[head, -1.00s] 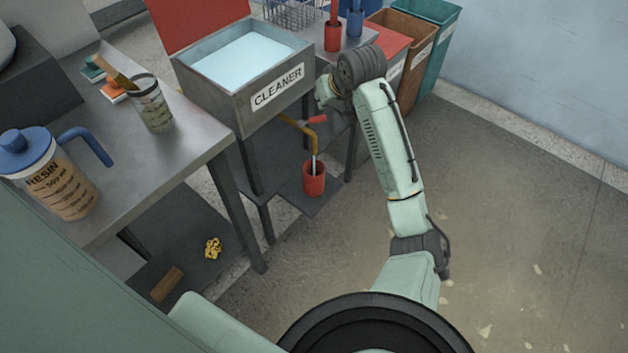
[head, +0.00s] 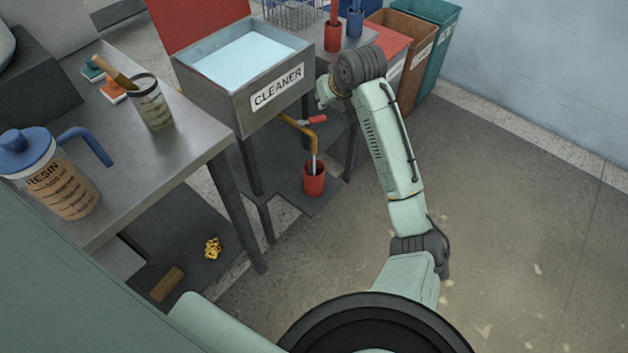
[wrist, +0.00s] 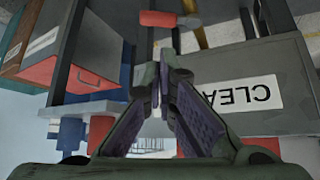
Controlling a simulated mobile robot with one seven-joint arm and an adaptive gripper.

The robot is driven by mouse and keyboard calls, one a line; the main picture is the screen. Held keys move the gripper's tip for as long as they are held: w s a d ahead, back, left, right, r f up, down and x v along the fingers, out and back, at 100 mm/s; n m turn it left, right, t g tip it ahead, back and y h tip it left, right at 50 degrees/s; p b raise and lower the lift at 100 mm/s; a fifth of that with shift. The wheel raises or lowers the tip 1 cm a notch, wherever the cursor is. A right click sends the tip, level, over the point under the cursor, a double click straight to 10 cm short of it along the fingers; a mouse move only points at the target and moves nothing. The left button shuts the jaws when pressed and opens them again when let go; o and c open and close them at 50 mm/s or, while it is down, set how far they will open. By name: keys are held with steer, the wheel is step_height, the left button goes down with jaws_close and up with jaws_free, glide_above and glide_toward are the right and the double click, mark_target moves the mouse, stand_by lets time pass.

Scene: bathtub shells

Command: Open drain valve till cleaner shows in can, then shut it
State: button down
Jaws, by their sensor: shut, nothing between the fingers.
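The grey cleaner tank (head: 226,104) holds pale blue liquid and carries a CLEANER label. A yellow drain pipe (head: 291,120) leaves its base and bends down, with a red valve handle (head: 317,119) beside the bend. A thin pale stream (head: 313,162) runs from the spout into the red can (head: 314,184) below. The liquid level in the can cannot be made out. In the wrist view, my gripper (wrist: 166,72) is shut and empty; the red handle (wrist: 158,19) lies ahead of its fingertips, apart from them. The head view hides the fingers behind my wrist.
The can stands on a low dark shelf (head: 290,205). A bench at left holds a resin jug (head: 60,185) and a jar with a brush (head: 150,105). Labelled bins (head: 405,45) stand behind my arm. The floor at right is clear.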

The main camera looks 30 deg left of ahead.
mark_target(320, 121)
steer(key=c, duration=2.3)
jaws_free()
steer(key=o, duration=0.4)
steer(key=f+m+y+b, duration=0.1)
steer(key=s+a+f+m+y+b, duration=0.1)
steer(key=b, duration=0.1)
steer(key=s+a+f+m+g+y+b, duration=0.1)
steer(key=y+b, duration=0.1)
steer(key=shift+f, duration=0.4)
steer(key=shift+o, duration=0.7)
steer(key=f+m+y+b, duration=0.1)
steer(key=m+y+b, duration=0.1)
steer(key=shift+d+f+m, duration=0.25)
steer(key=shift+f+m, duration=0.15)
steer(key=shift+o, duration=0.6)
steer(key=d+f+m+t+y+b, duration=0.2)
steer(key=d+f+m+y+b, duration=0.2)
steer(key=d+m, duration=0.3)
steer(key=shift+w+d+f+m+y+b, duration=0.3)
steer(key=shift+w+f+m+b, duration=0.15)
steer(key=shift+f+m+b, duration=0.2)
steer(key=shift+m+t, duration=0.35)
steer(key=shift+t, duration=0.05)
steer(key=p+x, duration=0.2)
steer(key=x, duration=0.8)
steer(key=shift+w, duration=0.15)
steer(key=shift+c, duration=0.2)
jaws_close()
